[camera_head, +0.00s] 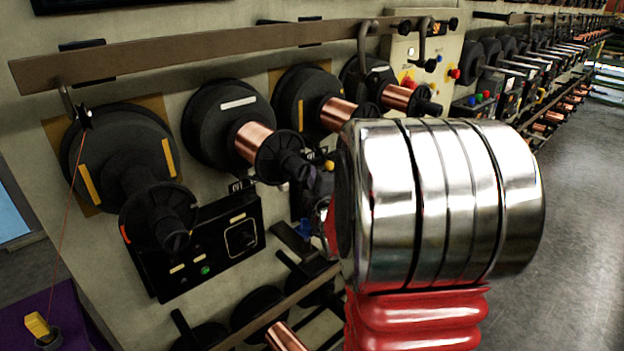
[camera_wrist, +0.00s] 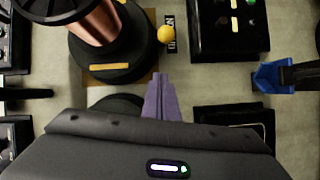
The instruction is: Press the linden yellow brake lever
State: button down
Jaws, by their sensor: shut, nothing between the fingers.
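A small round yellow knob (camera_wrist: 166,34) shows in the wrist view beside a black-and-white label on the panel. It fits the yellow brake lever, but I cannot make out its arm. A yellow knob also shows in the head view (camera_head: 329,165), at the edge of my arm, which hides part of that area. My gripper (camera_wrist: 160,78) is shut and empty, its purple fingers pointing up the wrist picture. The fingertips appear a short way below the yellow knob; I see no contact. In the head view my gripper is hidden behind my arm.
A blue lever (camera_wrist: 275,76) sticks out right of the gripper, below a black control box (camera_wrist: 228,28). A copper spool (camera_wrist: 96,24) stands upper left. More spools (camera_head: 254,142) line the panel under a brown rail (camera_head: 200,46). Open floor (camera_head: 585,230) lies right.

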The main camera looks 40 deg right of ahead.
aim_at(323, 158)
jog(key=d, duration=0.3)
jog(key=d+f, duration=0.1)
jog(key=shift+w+d, duration=0.25)
dwell(0.5)
jog(key=shift+y, duration=0.3)
